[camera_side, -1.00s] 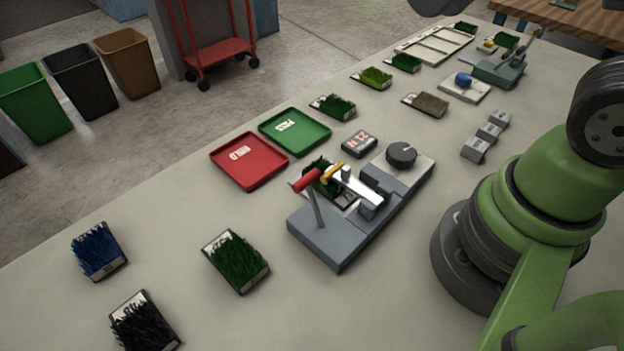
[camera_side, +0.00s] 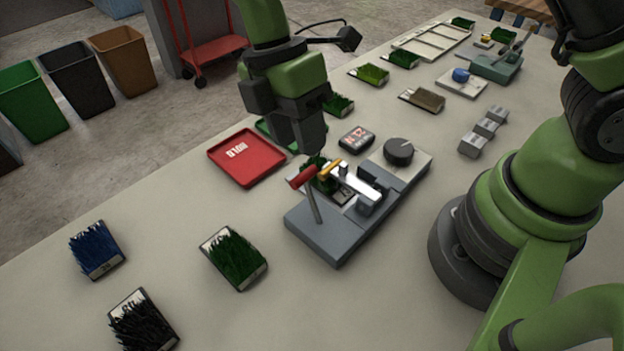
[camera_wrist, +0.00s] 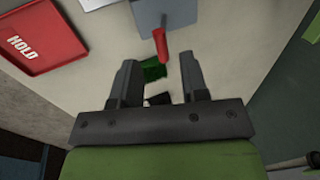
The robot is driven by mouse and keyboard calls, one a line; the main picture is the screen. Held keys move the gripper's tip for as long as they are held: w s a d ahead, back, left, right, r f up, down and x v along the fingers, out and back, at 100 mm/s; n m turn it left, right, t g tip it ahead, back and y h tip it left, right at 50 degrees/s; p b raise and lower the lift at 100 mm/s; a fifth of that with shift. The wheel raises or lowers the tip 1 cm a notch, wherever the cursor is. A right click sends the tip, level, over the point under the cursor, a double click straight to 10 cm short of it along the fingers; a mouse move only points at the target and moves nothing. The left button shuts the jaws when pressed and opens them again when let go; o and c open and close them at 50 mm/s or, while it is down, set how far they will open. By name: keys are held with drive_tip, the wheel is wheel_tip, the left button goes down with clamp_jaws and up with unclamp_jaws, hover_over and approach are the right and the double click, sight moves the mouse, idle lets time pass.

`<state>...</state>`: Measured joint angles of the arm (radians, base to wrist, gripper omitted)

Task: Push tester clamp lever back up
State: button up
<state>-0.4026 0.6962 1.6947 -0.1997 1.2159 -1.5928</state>
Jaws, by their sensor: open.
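The tester (camera_side: 335,232) is a grey block on the table with a black dial and a pale metal arm. Its clamp lever (camera_side: 302,178) has a red handle on a thin grey post at the near left end; the red handle also shows in the wrist view (camera_wrist: 160,44), just beyond the fingertips. A green turf sample (camera_side: 321,178) lies in the tester, partly hidden behind the lever; green turf shows between the fingers in the wrist view. My gripper (camera_side: 307,145) hangs above and behind the handle, pointing down. Its fingers (camera_wrist: 158,75) are apart with nothing held. No contact with the lever is visible.
A red HOLD tray (camera_side: 246,158) lies left of the tester. A green tray (camera_side: 266,130) is mostly hidden behind my gripper. A small display (camera_side: 357,138) stands close behind the tester. Turf samples (camera_side: 233,257) lie at front left; bare table surrounds them.

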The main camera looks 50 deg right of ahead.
sight(308, 169)
drive_tip(key=x, duration=0.8)
drive_tip(key=shift+s+f, duration=0.1)
clamp_jaws()
